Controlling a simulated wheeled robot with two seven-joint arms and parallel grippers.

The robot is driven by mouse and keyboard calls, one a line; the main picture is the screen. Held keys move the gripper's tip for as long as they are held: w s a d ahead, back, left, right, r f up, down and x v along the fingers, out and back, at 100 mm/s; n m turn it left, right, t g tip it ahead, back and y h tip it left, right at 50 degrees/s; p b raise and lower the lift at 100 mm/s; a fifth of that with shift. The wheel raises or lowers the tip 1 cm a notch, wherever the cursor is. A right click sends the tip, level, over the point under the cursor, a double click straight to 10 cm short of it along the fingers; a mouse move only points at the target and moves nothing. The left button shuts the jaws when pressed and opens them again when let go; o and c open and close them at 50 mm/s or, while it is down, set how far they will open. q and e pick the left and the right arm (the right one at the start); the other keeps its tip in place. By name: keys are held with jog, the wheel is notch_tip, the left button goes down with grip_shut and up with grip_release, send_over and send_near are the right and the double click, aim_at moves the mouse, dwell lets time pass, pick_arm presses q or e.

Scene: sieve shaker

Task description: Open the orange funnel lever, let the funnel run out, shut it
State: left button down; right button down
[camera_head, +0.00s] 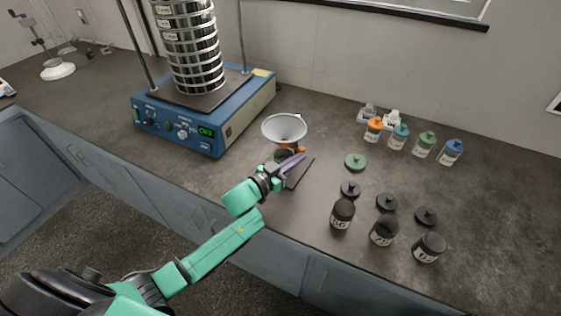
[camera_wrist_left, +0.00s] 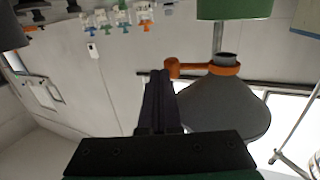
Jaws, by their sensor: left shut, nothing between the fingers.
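The white funnel (camera_head: 284,127) stands in front of the blue shaker, its wide mouth up. Its orange lever (camera_head: 299,149) shows at the spout on the right side. In the left wrist view, which looks upside down, the grey funnel cone (camera_wrist_left: 222,108) has an orange collar, and the lever (camera_wrist_left: 173,68) sticks out sideways with a rounded end. My left gripper (camera_head: 298,161) is shut and empty. Its fingertips (camera_wrist_left: 160,73) are close beside the lever end; I cannot tell whether they touch. A green jar (camera_wrist_left: 234,8) is at the spout's open end. My right gripper is out of view.
The blue sieve shaker (camera_head: 180,125) with its sieve stack (camera_head: 190,50) stands left of the funnel. On the right are a green lid (camera_head: 356,162), black lids (camera_head: 387,202), dark jars (camera_head: 383,232) and several colour-capped bottles (camera_head: 423,146). The counter's front edge runs below the gripper.

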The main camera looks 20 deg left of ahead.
pick_arm(q)
jog(key=b+x, duration=0.1)
jog(key=x, duration=0.2)
jog(key=shift+w+d, duration=0.25)
jog(key=shift+w, duration=0.05)
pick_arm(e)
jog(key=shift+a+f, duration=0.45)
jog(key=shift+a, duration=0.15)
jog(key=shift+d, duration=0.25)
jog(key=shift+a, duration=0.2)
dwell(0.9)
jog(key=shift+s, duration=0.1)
